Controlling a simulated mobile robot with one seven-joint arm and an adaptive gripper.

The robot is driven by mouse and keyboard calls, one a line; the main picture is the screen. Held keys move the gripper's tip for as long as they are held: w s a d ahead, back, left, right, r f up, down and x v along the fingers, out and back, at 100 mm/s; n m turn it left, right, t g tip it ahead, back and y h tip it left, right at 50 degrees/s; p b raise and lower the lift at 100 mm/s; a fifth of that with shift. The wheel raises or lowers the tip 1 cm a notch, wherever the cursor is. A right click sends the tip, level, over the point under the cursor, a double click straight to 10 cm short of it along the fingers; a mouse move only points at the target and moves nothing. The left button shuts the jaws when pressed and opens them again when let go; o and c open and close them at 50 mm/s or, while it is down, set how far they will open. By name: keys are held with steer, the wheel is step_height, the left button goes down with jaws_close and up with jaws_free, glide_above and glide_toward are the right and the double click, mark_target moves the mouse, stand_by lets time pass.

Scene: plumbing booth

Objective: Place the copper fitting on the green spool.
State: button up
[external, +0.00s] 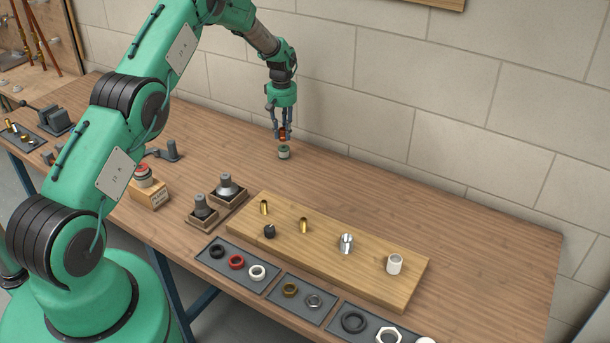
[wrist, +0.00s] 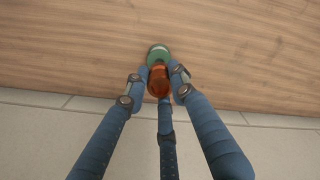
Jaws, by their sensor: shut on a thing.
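The copper fitting (wrist: 159,84) is an orange-brown piece between the fingers of my gripper (wrist: 159,78). In the external view the copper fitting (external: 282,133) shows between the fingertips of my gripper (external: 282,132), which is shut on it. The green spool (external: 284,153) stands upright on the table below it, with a pale lower part. In the wrist view the green spool (wrist: 158,54) lies just beyond the fitting, which covers part of it. The fitting appears just above the spool in the external view; whether they touch I cannot tell.
A wooden board (external: 340,270) at the front holds brass pieces, a black one, a metal one and a white one. Grey trays (external: 234,280) with rings and nuts lie before it. A wall (external: 370,110) rises behind. The wooden table (external: 360,190) is clear around the spool.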

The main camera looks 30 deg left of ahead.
mark_target(283, 138)
steer(key=shift+f, duration=1.6)
steer(key=shift+f, duration=0.15)
steer(key=o, duration=1.1)
steer(key=shift+r, duration=0.2)
steer(key=shift+s+d+r, duration=0.1)
steer(key=shift+s+r, duration=0.05)
steer(key=shift+r, duration=5.85)
